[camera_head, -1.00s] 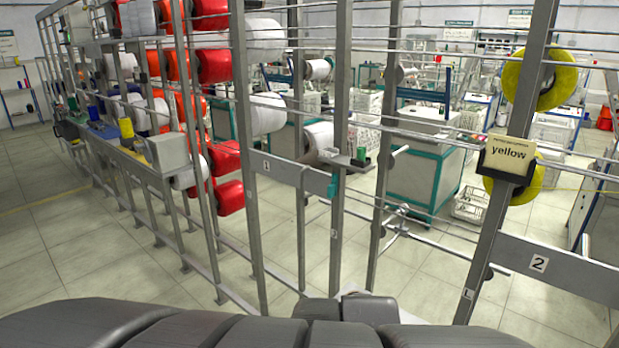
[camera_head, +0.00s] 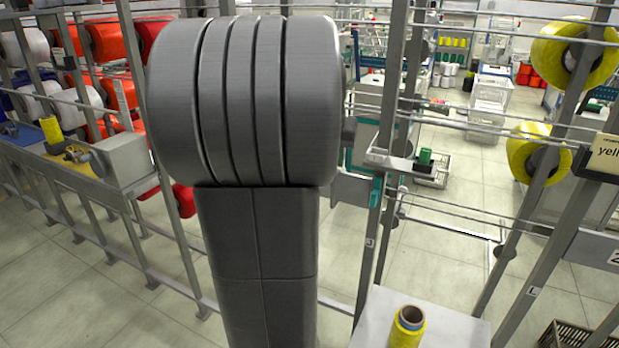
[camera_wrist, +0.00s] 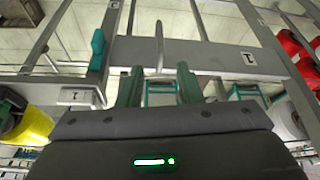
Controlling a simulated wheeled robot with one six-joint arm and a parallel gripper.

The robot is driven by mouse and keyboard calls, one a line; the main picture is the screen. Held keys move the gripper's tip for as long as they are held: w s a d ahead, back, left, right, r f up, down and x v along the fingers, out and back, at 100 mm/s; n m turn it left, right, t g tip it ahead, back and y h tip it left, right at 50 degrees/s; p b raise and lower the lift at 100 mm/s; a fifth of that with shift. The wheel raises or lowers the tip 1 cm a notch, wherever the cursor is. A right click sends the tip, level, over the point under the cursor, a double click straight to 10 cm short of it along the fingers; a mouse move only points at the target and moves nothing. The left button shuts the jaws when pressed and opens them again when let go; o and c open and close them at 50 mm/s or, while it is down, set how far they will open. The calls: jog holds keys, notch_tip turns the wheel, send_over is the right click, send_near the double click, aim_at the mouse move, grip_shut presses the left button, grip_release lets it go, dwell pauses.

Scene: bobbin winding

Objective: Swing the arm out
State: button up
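My own large grey arm fills the middle of the head view and hides part of the frame; my gripper does not show there. In the wrist view my gripper (camera_wrist: 158,86) has two dark green fingers standing apart, with nothing held between them. A thin grey rod (camera_wrist: 158,45) lies beyond the fingertips, in line with the gap. I cannot tell whether they touch.
A yellow spool (camera_head: 407,328) stands on a white-grey surface (camera_head: 455,328) in front. Red bobbins (camera_head: 105,42) and a bench (camera_head: 85,180) are at left. Horizontal bars cross the frame.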

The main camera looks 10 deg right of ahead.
aim_at(332, 204)
jog(key=p+x, duration=0.1)
jog(key=x, duration=1.2)
jog(key=shift+w+f, duration=0.2)
jog(key=shift+w, duration=0.05)
grip_shut()
